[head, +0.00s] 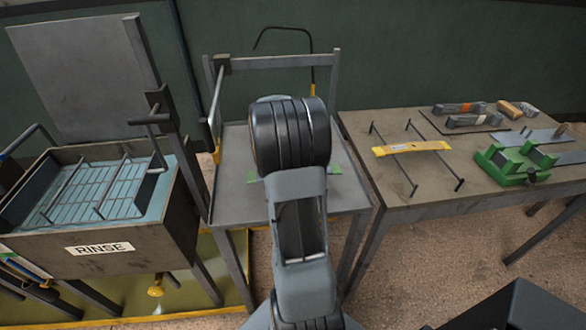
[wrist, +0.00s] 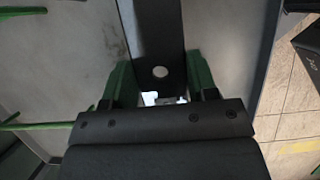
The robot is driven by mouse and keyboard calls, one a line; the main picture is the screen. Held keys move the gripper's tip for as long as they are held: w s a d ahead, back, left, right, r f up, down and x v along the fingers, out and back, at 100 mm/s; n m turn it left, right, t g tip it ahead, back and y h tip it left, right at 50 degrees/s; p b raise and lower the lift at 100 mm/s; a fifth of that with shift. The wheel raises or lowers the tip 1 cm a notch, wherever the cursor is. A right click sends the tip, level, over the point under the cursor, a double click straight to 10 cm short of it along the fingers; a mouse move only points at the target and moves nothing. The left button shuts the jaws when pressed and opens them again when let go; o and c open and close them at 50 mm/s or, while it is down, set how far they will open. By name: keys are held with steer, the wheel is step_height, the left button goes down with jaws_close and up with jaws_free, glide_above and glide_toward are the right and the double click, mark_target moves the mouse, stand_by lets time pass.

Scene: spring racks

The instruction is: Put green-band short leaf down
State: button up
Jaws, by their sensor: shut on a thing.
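In the wrist view a dark flat strip with a round hole, the short leaf (wrist: 155,35), runs up the picture from between the jaws. My gripper (wrist: 160,88) is shut on it, with a green piece on each side of the strip. I cannot tell whether these green pieces are the leaf's band or part of the jaws. Below the strip is a grey metal table (wrist: 225,35); whether the leaf touches it is unclear. In the head view my arm hides the gripper and leaf over the grey table (head: 235,200), where green bits show on both sides.
The grey table has an upright frame (head: 280,63) at its back. Left stands a rinse tank (head: 95,250) with a wire rack. Right, a brown table (head: 420,205) holds a yellow-band leaf (head: 411,148) on rods, a green fixture (head: 515,162) and several banded parts at the back.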

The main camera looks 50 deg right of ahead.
steer(key=shift+f, duration=0.15)
steer(key=shift+f, duration=0.35)
steer(key=o, duration=1.2)
steer(key=v, duration=1.3)
steer(key=s+a+f+m+t+y, duration=0.1)
steer(key=s+a+m+t, duration=0.2)
steer(key=a, duration=1)
steer(key=s+a+f+m+t+y, duration=0.1)
steer(key=s+a+m, duration=0.5)
steer(key=a, duration=0.8)
steer(key=m+t+y, duration=0.1)
steer(key=t, duration=0.1)
steer(key=shift+s+f+t+y+p, duration=0.15)
steer(key=shift+t+y+p, duration=0.15)
